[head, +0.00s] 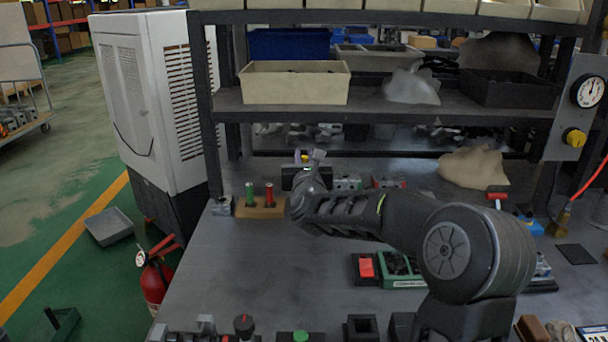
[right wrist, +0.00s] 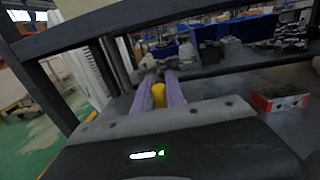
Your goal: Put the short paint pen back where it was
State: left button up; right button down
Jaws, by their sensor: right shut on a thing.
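My right gripper (head: 311,158) is raised over the back of the bench, just right of a wooden holder block (head: 246,212). In the right wrist view its two purple-grey fingers (right wrist: 159,90) are shut on a yellow paint pen (right wrist: 158,96). A small bit of yellow (head: 305,158) shows beside the fingers in the head view; the rest is hidden. The holder bears an upright green pen (head: 249,192) and an upright red pen (head: 269,193). Its right end is partly hidden by my gripper. My left gripper is not in view.
A shelf rack (head: 380,106) with a beige bin (head: 293,86) rises behind. Small blocks and a green button unit (head: 300,337) line the front edge. The bench's left middle is clear.

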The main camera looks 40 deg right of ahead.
jog(key=shift+f, duration=2.35)
jog(key=shift+f+b, duration=0.1)
jog(key=shift+b, duration=0.25)
jog(key=shift+f, duration=0.1)
jog(key=c, duration=1.4)
grip_release()
jog(key=shift+s+a+r, duration=0.1)
jog(key=shift+r, duration=0.15)
jog(key=v, duration=1.1)
jog(key=shift+s+a+f+b, duration=0.15)
jog(key=shift+s+b, duration=0.15)
jog(key=shift+s, duration=0.05)
